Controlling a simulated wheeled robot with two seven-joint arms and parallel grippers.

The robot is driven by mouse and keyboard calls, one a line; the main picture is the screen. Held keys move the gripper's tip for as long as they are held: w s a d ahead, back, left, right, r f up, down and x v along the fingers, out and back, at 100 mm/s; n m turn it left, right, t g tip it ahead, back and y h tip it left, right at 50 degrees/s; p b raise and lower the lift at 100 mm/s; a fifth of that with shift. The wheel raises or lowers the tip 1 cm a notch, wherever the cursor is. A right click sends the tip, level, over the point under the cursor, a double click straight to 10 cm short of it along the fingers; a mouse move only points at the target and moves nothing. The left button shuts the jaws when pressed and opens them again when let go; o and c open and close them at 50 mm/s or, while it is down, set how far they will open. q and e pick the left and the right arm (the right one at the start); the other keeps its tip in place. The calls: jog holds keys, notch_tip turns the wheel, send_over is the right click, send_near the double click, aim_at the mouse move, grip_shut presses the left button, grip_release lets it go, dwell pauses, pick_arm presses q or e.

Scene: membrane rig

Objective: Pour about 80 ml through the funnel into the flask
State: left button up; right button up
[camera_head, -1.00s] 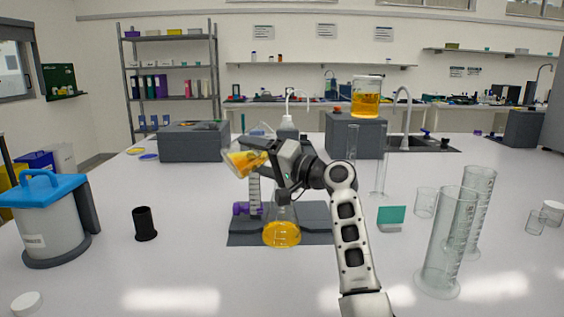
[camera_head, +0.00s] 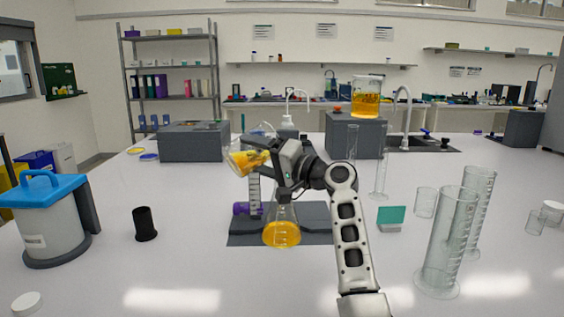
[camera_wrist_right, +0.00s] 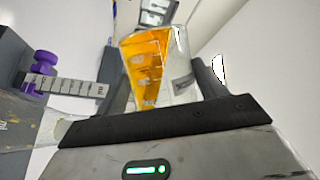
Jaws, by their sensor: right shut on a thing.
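My right gripper (camera_head: 272,158) is shut on a clear glass beaker (camera_head: 246,161) of orange liquid. The beaker is strongly tilted, mouth toward the left, above the rig. It also shows in the right wrist view (camera_wrist_right: 150,68), with liquid along one side. Below it is a clear graduated funnel part (camera_head: 254,190) with a purple clamp (camera_head: 241,209); its upper end is hidden by the beaker. The scale strip (camera_wrist_right: 65,87) shows in the wrist view. The conical flask (camera_head: 282,233) holds orange liquid on the grey base. I cannot make out a stream. My left gripper is out of view.
Tall clear cylinders (camera_head: 443,250) stand right of my arm. A blue-lidded container (camera_head: 45,228) and black cup (camera_head: 145,224) stand left. Another beaker of orange liquid (camera_head: 365,100) sits on a grey box (camera_head: 355,137) behind. The front table is mostly clear.

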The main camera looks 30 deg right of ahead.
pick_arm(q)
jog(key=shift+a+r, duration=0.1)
pick_arm(e)
jog(key=shift+d+r+m+t, duration=0.1)
jog(key=shift+r+m+t, duration=0.25)
jog(key=shift+m, duration=0.25)
dwell(2.0)
jog(key=shift+f+n, duration=0.45)
jog(key=shift+n, duration=0.15)
jog(key=shift+r+n+g+p, duration=0.4)
jog(key=shift+r+n+g, duration=0.1)
jog(key=shift+r+g, duration=0.15)
jog(key=shift+r+n+h+p, duration=0.3)
jog(key=shift+r+n+p, duration=0.15)
jog(key=shift+p, duration=0.1)
jog(key=shift+s+a+f+n+g, duration=0.1)
jog(key=shift+a+f+n+g, duration=0.15)
jog(key=shift+f+n+g, duration=0.5)
jog(key=shift+a+n+h, duration=0.15)
jog(key=shift+n+h, duration=0.25)
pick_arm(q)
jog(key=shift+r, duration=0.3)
